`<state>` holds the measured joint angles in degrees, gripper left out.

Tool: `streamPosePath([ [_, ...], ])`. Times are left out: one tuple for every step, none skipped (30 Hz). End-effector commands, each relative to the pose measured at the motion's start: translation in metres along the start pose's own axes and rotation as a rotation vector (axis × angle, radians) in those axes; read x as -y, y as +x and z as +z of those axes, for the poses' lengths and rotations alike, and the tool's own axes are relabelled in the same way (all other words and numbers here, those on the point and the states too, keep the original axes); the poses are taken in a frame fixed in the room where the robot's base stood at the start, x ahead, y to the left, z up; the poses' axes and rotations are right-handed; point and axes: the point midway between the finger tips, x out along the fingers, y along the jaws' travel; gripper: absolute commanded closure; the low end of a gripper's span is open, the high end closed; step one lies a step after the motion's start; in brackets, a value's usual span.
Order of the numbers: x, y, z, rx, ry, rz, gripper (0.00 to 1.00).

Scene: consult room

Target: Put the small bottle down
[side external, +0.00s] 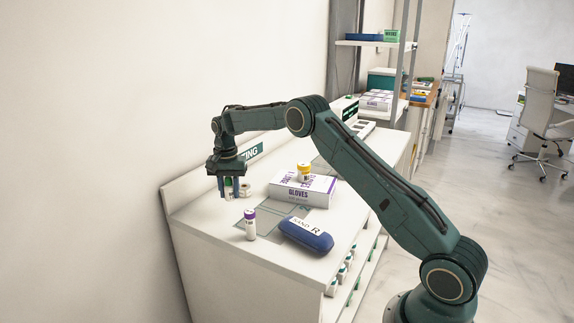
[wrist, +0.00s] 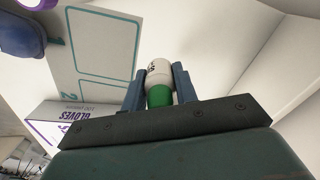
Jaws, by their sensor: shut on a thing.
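My gripper (side external: 229,192) is shut on a small white bottle with a green cap (wrist: 157,80), low over the back left of the white counter (side external: 205,213). In the wrist view the bottle sits between the two blue fingers, its green cap toward the palm and its white body toward the fingertips. In the side external view the bottle looks upright. The fingers partly hide it there, and I cannot tell whether its base touches the counter.
A white roll-like item (side external: 246,190) stands just right of my gripper. A purple-capped bottle (side external: 250,226), a blue case (side external: 306,236) and a glove box (side external: 299,192) with a yellow-capped bottle (side external: 304,173) on it are nearby. The counter's front left is clear.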

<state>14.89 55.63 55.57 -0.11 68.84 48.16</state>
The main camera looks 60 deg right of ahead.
Motion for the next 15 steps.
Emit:
streamPosePath([
  [0.0, 0.0, 0.0, 0.0, 0.0, 0.0, 0.93],
  [0.0, 0.0, 0.0, -0.001, 0.0, -0.001, 0.93],
  [0.0, 0.0, 0.0, 0.0, 0.0, -0.001, 0.93],
  [0.0, 0.001, 0.0, 0.0, 0.0, 0.0, 0.93],
  [0.0, 0.002, 0.0, 0.0, 0.0, 0.0, 0.93],
  [0.0, 0.003, 0.0, 0.0, 0.0, 0.0, 0.93],
  [0.0, 0.005, 0.0, 0.0, 0.0, 0.0, 0.93],
  [0.0, 0.007, 0.0, 0.0, 0.0, 0.0, 0.93],
  [0.0, 0.011, 0.0, 0.001, 0.0, 0.001, 0.93],
  [0.0, 0.014, 0.0, 0.001, 0.0, 0.001, 0.93],
  [0.0, 0.018, 0.0, 0.001, 0.0, 0.001, 0.93],
  [0.0, 0.023, 0.0, 0.001, 0.0, 0.001, 0.93],
  [0.0, 0.028, 0.0, 0.002, 0.0, 0.002, 0.93],
  [-0.001, 0.032, 0.001, 0.002, 0.0, 0.002, 0.93],
  [0.0, 0.038, 0.0, 0.002, 0.0, 0.002, 0.93],
])
